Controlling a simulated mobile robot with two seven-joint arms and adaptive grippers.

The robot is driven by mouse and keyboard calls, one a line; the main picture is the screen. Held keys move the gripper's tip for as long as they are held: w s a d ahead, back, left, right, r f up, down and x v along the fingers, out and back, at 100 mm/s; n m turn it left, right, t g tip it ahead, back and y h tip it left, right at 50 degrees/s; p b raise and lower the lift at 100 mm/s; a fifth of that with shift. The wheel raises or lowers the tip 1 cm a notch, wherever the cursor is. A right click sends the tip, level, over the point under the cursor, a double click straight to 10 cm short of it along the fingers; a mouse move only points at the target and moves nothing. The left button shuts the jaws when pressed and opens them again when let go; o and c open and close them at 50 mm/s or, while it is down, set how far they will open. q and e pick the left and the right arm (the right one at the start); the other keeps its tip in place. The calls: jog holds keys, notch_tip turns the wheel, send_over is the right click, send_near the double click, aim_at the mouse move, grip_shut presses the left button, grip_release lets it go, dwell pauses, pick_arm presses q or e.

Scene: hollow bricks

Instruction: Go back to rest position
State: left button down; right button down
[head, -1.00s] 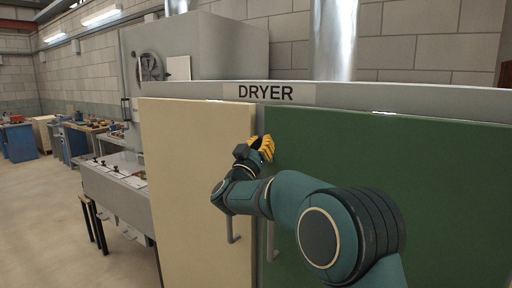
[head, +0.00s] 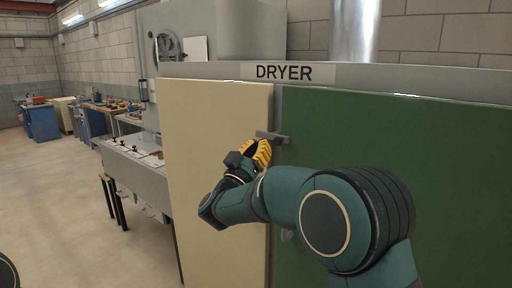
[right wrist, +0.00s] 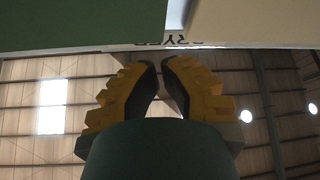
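My right gripper (head: 262,152), with yellow ribbed fingers, is raised in front of the dryer, close to the seam between its two doors. In the right wrist view its fingers (right wrist: 160,68) point up, with a narrow gap between the tips and nothing held. The cream door (head: 215,170) is on the left and the green door (head: 400,135) on the right; both look closed. A grey latch (head: 272,136) sits across the seam just above the gripper. My right arm hides the lower seam. My left gripper is out of view.
The dryer's top edge carries a DRYER sign (head: 284,73). A grey machine bench (head: 135,165) stands left of the dryer, with a black-legged stool (head: 113,200) before it. Workbenches (head: 90,118) line the far left. The floor (head: 60,210) at left is open.

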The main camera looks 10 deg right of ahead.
notch_tip(320, 180, down, 20)
jog(key=w+a+n+t+y, duration=0.1)
jog(key=w+n+y, duration=0.2)
jog(key=n+y, duration=0.55)
jog(key=s+a+f+m+g+y, duration=0.1)
jog(key=s+f+g+y, duration=0.2)
jog(key=f, duration=0.5)
jog(key=s+a+f+m+g+y, duration=0.1)
jog(key=s+f+y, duration=0.25)
jog(key=f, duration=0.45)
jog(key=s+a+f+g+y, duration=0.2)
jog(key=s+f+g+y, duration=0.3)
jog(key=s+f, duration=0.7)
jog(key=s+a+f+g, duration=0.1)
jog(key=s+f+g, duration=0.1)
jog(key=s, duration=0.6)
jog(key=s+a+f+m+g+y, duration=0.1)
jog(key=s+f+g, duration=0.2)
jog(key=s, duration=0.6)
jog(key=shift+a+f+g, duration=0.3)
jog(key=shift+f+g, duration=0.05)
jog(key=shift+g, duration=0.65)
jog(key=shift+w+m, duration=0.15)
jog(key=shift+m, duration=0.1)
